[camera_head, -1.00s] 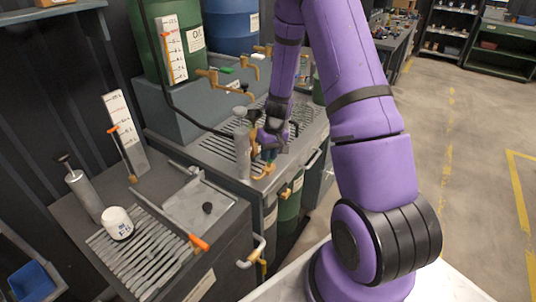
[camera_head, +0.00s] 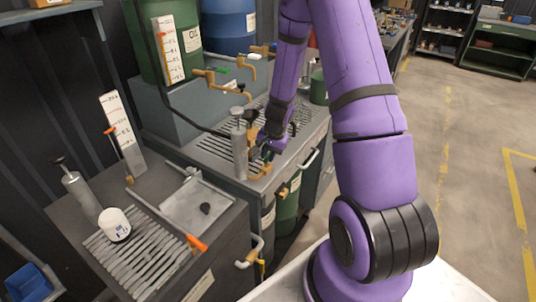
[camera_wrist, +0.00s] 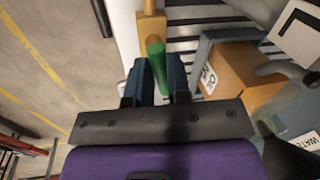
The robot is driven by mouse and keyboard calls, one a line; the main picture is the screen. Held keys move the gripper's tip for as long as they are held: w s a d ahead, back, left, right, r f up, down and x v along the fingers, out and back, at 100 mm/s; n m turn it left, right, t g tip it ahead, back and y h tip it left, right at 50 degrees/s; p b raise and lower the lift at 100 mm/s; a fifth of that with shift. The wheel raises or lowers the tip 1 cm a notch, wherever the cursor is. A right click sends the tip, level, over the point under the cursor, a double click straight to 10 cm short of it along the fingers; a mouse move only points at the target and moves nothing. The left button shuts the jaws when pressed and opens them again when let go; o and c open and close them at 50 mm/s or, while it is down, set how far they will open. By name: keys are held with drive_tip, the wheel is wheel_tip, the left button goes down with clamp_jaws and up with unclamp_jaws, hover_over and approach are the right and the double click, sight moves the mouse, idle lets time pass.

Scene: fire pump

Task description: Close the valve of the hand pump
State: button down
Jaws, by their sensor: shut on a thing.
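The hand pump (camera_head: 240,152) is an upright grey cylinder at the front edge of the grated bench in the head view. A brass valve body (camera_head: 260,172) sits at its foot, and its brass part (camera_wrist: 152,27) shows at the top of the wrist view. The valve's green handle (camera_wrist: 156,52) points down between my fingers. My gripper (camera_wrist: 159,80) is shut on the green handle near its end. In the head view my gripper (camera_head: 264,150) is just right of the pump cylinder, and my wrist partly hides the handle.
Brass taps (camera_head: 220,82) stand behind the pump, below a green oil drum (camera_head: 160,45) and a blue drum (camera_head: 228,25). A lower bench at the left holds a white container (camera_head: 115,224) and an orange-tipped lever (camera_head: 197,243). Open floor lies to the right.

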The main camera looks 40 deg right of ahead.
drive_tip(key=shift+m, duration=1)
drive_tip(key=c, duration=1.1)
unclamp_jaws()
drive_tip(key=shift+s, duration=0.1)
drive_tip(key=shift+r, duration=0.2)
drive_tip(key=r, duration=0.3)
drive_tip(key=s+r, duration=0.1)
drive_tip(key=r, duration=0.3)
drive_tip(key=s+r, duration=0.1)
drive_tip(key=r, duration=0.2)
drive_tip(key=shift+d+r, duration=0.15)
drive_tip(key=shift+d, duration=0.25)
